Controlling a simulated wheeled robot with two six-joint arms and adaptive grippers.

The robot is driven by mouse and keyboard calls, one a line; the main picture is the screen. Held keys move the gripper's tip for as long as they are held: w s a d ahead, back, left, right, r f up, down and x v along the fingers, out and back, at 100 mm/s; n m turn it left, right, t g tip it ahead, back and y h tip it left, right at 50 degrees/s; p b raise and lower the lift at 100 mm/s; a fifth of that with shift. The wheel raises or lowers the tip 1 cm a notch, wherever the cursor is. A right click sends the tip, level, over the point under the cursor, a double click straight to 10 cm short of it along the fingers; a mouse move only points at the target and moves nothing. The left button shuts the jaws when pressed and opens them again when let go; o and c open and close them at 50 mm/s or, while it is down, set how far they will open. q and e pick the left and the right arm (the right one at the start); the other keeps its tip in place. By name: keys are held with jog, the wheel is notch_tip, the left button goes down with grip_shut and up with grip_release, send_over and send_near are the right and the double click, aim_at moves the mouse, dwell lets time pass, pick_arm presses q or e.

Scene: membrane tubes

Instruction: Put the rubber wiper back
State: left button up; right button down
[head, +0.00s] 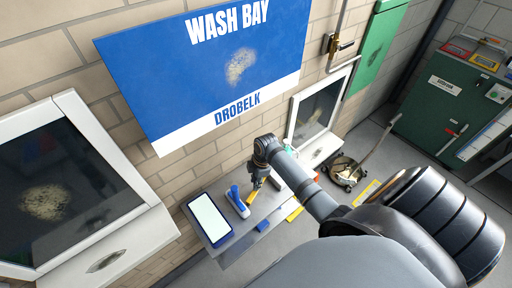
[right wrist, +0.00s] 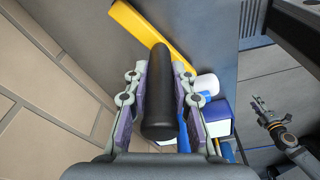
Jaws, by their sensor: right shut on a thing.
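The rubber wiper has a black handle (right wrist: 160,100) and a long yellow head (right wrist: 150,37). My right gripper, also in the right wrist view (right wrist: 160,100), is shut on the black handle, with a finger on each side. The yellow head is over or against the grey shelf (head: 226,254); I cannot tell if it touches. What looks like my left gripper (right wrist: 268,115) shows at the right of the wrist view, small, its fingers unclear.
On the shelf are a white-screened tablet (head: 209,219) and a blue-handled tool (head: 238,202). A small blue item (head: 263,225) lies by the shelf's right side. The brick wall (head: 165,170) rises behind.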

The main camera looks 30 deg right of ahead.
jog(key=c, duration=1)
grip_release()
jog(key=shift+c, duration=0.2)
notch_tip(320, 180, up, 12)
jog(key=d, duration=0.1)
jog(key=shift+s+d, duration=0.35)
jog(key=shift+d, duration=0.05)
jog(key=shift+f, duration=0.15)
